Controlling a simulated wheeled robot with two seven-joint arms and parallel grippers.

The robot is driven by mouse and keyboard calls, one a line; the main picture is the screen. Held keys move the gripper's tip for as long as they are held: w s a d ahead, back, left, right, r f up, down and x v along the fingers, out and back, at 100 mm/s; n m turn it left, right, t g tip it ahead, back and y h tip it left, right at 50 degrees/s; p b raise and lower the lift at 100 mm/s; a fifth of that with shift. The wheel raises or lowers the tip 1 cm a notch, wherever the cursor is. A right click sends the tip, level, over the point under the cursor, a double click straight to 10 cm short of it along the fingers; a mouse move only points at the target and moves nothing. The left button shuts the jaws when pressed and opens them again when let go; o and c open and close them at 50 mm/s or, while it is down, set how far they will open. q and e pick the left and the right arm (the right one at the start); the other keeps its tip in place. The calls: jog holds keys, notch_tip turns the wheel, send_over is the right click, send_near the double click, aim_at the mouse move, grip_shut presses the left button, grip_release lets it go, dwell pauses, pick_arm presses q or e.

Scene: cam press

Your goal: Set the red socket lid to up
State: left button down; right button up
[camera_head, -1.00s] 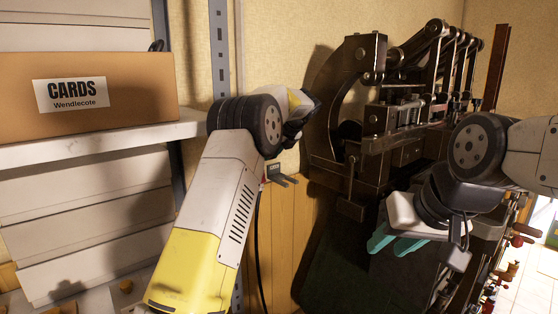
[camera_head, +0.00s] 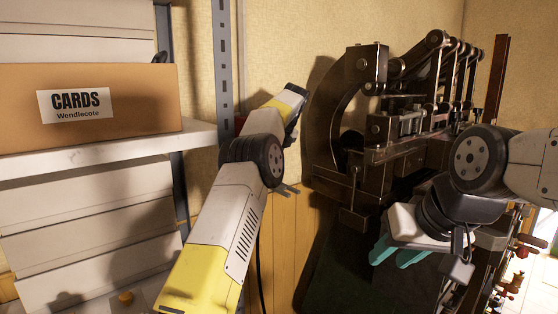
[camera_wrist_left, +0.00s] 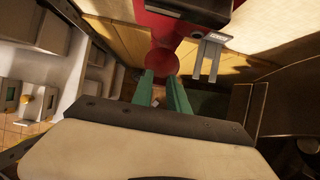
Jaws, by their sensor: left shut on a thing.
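In the left wrist view, a red body (camera_wrist_left: 160,28) with a dark block on it stands at the top. A red round part (camera_wrist_left: 171,63) lies just below it, at the tips of my left gripper (camera_wrist_left: 165,78). The green fingers are shut on this red part, which looks like part of the red socket lid. I cannot tell the lid's exact angle. In the head view my left arm hides the red socket, and its fingers do not show. My right gripper (camera_head: 399,253), with teal fingers, hangs in front of the dark press; its finger gap is unclear.
The dark press (camera_head: 375,145) stands to the right. A shelf (camera_head: 110,150) with a CARDS box (camera_head: 140,105) is on the left.

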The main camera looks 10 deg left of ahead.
pick_arm(q)
jog(key=shift+a+f, duration=0.1)
jog(key=c, duration=1.3)
grip_release()
jog(key=shift+w, duration=0.1)
jog(key=s+d+r, duration=0.1)
jog(key=s+d, duration=0.5)
jog(key=s+d+r, duration=0.1)
jog(key=s+d, duration=0.2)
jog(key=shift+s+d+r, duration=0.25)
jog(key=shift+r, duration=0.1)
